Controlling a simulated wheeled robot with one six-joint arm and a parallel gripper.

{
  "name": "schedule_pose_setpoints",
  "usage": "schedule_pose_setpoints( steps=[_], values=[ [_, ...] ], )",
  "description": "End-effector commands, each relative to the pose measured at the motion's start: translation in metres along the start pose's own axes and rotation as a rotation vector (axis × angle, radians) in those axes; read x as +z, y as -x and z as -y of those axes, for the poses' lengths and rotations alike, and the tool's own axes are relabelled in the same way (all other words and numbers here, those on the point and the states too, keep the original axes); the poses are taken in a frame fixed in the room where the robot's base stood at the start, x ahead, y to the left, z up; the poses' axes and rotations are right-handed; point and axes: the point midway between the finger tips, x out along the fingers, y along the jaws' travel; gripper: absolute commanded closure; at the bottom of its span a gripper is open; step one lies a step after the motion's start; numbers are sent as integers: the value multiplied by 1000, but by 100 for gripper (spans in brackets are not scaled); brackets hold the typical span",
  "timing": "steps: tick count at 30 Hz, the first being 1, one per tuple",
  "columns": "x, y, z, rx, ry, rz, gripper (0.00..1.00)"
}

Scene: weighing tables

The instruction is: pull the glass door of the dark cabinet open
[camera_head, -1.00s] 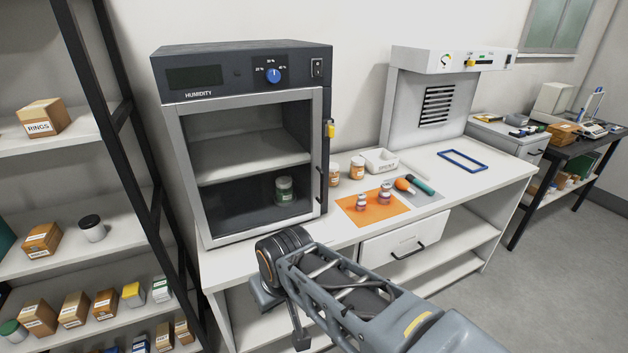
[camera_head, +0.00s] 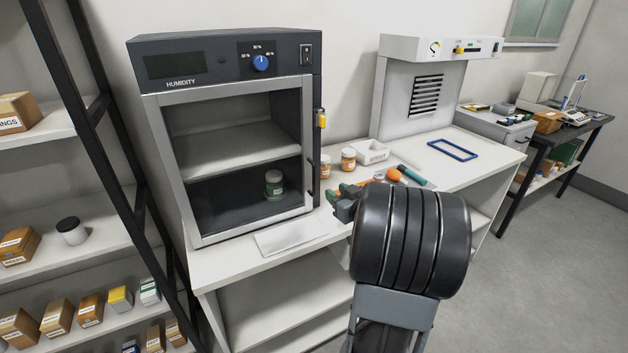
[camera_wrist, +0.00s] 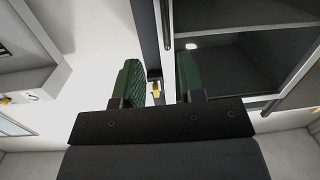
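The dark cabinet (camera_head: 222,62), labelled HUMIDITY, stands on the white bench at the left. Its silver-framed glass door (camera_head: 168,170) looks shut. A dark upright handle (camera_head: 314,178) is on the door's right side, and a yellow latch (camera_head: 322,118) sits higher on the right edge. The latch colour also shows in the wrist view (camera_wrist: 155,88). My gripper (camera_wrist: 158,75) is open, its two green fingers apart with nothing clearly held. In the head view it is just right of the handle's lower part. Whether it touches the handle cannot be told.
A green-labelled jar (camera_head: 274,184) stands inside the cabinet. Orange-lidded jars (camera_head: 348,160), a white tray (camera_head: 372,152) and tools (camera_head: 411,175) lie on the bench to the right. A pale flat sheet (camera_head: 290,235) lies before the cabinet. A shelf rack (camera_head: 75,120) stands close on the left.

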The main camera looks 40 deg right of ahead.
Motion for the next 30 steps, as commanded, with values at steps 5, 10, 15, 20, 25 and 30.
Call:
schedule_pose_setpoints(
  steps=[5,10,15,20,25,30],
  values=[
    [9,15,-10,-92,-49,-74,64],
    [10,13,-9,-133,-68,-101,64],
    [6,-13,-5,-139,-70,-104,64],
    [2,-45,0,-139,-69,-104,64],
    [-1,-75,3,-137,-69,-103,64],
    [-3,-97,6,-135,-68,-103,64]
  ],
)
